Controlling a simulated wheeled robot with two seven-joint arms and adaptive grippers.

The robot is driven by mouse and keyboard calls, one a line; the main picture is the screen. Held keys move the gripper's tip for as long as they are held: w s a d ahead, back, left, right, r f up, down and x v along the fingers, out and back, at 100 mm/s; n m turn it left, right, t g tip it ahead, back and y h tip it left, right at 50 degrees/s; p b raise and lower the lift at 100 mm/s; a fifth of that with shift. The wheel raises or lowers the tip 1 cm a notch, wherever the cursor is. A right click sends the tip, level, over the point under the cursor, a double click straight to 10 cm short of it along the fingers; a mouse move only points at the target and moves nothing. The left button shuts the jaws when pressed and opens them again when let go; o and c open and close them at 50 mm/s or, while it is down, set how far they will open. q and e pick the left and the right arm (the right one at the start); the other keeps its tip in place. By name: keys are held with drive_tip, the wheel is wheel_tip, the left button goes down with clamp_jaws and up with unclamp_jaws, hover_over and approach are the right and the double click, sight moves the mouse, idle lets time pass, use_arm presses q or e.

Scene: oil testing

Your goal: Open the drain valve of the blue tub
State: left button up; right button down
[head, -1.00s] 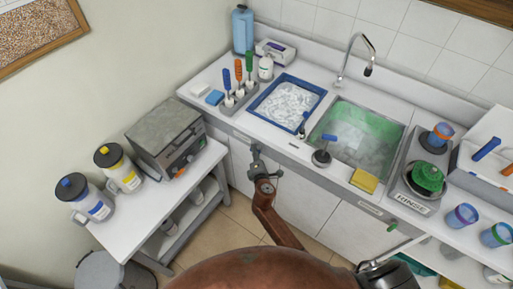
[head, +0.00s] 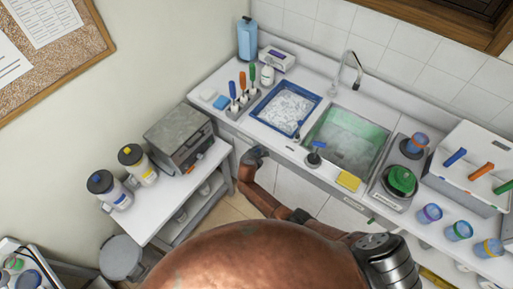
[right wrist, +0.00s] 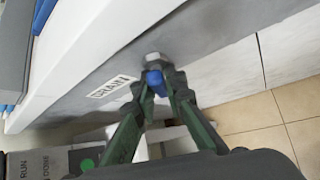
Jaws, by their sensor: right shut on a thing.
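The blue tub (head: 270,128) is a blue-rimmed basin with clear, ice-like contents, set in the counter left of the sink. Its drain valve shows in the right wrist view as a small blue handle (right wrist: 154,80) on a metal stub in the grey counter front, beside a "DRAIN" label (right wrist: 110,87). My right gripper (right wrist: 163,97) is shut on this handle, its green fingers on either side. In the head view the right gripper (head: 252,156) is at the counter front below the tub; the handle is hidden there. My left gripper is not in view.
The green-tinted sink (head: 347,138) lies right of the tub, with a yellow sponge (head: 348,181) at its front. A side table (head: 165,207) with a grey device (head: 180,138) stands to the left.

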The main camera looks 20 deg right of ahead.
drive_tip(key=shift+a+n+g+h, duration=0.1)
drive_tip(key=shift+n+g+h, duration=0.3)
drive_tip(key=shift+g+h, duration=0.15)
drive_tip(key=shift+g, duration=0.25)
drive_tip(key=shift+s+f+n+g+h+b, duration=0.1)
drive_tip(key=shift+n+g+h+b, duration=0.55)
drive_tip(key=shift+n+g+b, duration=0.25)
drive_tip(key=c, duration=2)
unclamp_jaws()
drive_tip(key=shift+o, duration=0.2)
